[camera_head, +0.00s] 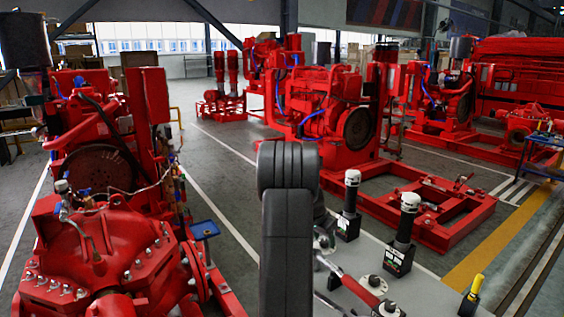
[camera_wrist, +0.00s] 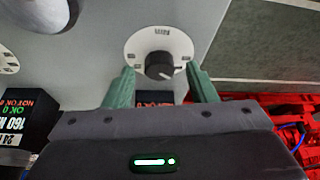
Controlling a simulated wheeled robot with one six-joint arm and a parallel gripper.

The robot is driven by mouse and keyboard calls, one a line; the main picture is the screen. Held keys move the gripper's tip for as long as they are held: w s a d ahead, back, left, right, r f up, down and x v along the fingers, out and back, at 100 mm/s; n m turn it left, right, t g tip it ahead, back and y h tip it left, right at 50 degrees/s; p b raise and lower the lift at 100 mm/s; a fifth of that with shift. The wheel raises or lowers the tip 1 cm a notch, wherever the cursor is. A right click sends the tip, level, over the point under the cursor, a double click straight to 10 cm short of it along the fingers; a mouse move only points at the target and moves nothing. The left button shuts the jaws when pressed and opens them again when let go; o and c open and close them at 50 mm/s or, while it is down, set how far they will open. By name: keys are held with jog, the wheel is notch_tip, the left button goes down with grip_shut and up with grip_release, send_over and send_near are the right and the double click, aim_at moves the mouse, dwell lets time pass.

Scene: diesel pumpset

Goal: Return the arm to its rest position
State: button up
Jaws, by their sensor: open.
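My gripper (camera_wrist: 160,74) shows in the wrist view with its two green fingers spread apart and nothing held between them. A black knob on a round white dial (camera_wrist: 159,66) appears between the fingertips. I cannot tell how far the fingers are from the panel. In the head view my dark grey arm (camera_head: 287,220) rises in the middle foreground, bent at the top, and hides part of the grey panel top (camera_head: 345,298). The gripper itself cannot be made out there.
White-topped black devices (camera_head: 350,195) (camera_head: 408,215) and a yellow-handled item (camera_head: 474,288) stand on the panel. A red pumpset (camera_head: 110,245) is close on the left. Red engines (camera_head: 330,110) stand behind. Grey floor (camera_head: 215,175) is open between them.

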jog(key=v, duration=1.3)
jog(key=x, duration=1.4)
jog(key=shift+s, duration=0.1)
jog(key=shift+r+n+p, duration=0.25)
jog(key=shift+n+p, duration=0.05)
jog(key=shift+p, duration=0.3)
jog(key=shift+n+y+p, duration=0.3)
jog(key=shift+n+p, duration=0.3)
jog(key=shift+p, duration=0.25)
jog(key=n+y+p, duration=0.1)
jog(key=n+p, duration=0.1)
jog(key=p, duration=0.2)
jog(key=n+t+y+p, duration=0.1)
jog(key=n+p, duration=0.2)
jog(key=p, duration=0.2)
jog(key=shift+s+d, duration=0.1)
jog(key=shift+d, duration=0.05)
jog(key=d+b+v, duration=0.1)
jog(key=v, duration=1.1)
jog(key=shift+s+a+r+b, duration=0.3)
jog(key=shift+a+b, duration=0.05)
jog(key=shift+a, duration=0.25)
jog(key=shift+r, duration=0.1)
